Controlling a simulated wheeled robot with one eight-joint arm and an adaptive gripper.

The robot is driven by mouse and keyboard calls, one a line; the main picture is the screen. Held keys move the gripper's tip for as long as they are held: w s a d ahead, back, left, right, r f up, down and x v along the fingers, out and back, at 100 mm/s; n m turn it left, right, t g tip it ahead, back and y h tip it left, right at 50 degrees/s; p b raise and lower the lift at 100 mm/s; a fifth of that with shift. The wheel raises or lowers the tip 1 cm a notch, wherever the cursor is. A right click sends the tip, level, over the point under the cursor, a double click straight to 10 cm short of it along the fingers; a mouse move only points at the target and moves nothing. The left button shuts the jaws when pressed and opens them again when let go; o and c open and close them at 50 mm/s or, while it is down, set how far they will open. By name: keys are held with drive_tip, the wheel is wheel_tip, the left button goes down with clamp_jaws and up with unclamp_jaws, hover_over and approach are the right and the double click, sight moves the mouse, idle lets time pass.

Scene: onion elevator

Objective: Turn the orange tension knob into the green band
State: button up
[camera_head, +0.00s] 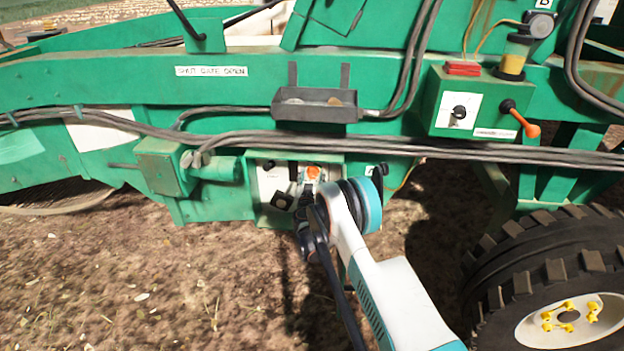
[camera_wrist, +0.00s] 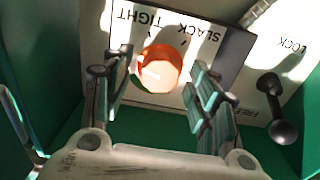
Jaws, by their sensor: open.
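The orange tension knob (camera_wrist: 159,69) sits on a white panel (camera_wrist: 205,45) marked TIGHT and SLACK. It also shows in the head view (camera_head: 313,172), just above my gripper. A small piece of green shows at the knob's lower left in the wrist view, probably the green band (camera_wrist: 137,84). My gripper (camera_wrist: 158,88) is open, with one finger on each side of the knob. I cannot tell whether either finger touches it. The knob's pointer mark is not clear, and my arm hides part of the panel in the head view.
A black lever (camera_wrist: 282,122) by LOCK and FREE labels stands right of the knob. Cables (camera_head: 420,150) run across the green machine above the panel. A small tray (camera_head: 315,108) hangs above. A control box (camera_head: 470,105) with an orange-tipped lever (camera_head: 522,122) and a large tyre (camera_head: 550,270) are right.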

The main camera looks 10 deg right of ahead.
drive_tip(key=c, duration=1.1)
drive_tip(key=shift+o, duration=0.2)
drive_tip(key=shift+n, duration=0.4)
drive_tip(key=n, duration=1)
drive_tip(key=shift+a+n, duration=0.1)
drive_tip(key=shift+n, duration=1.8)
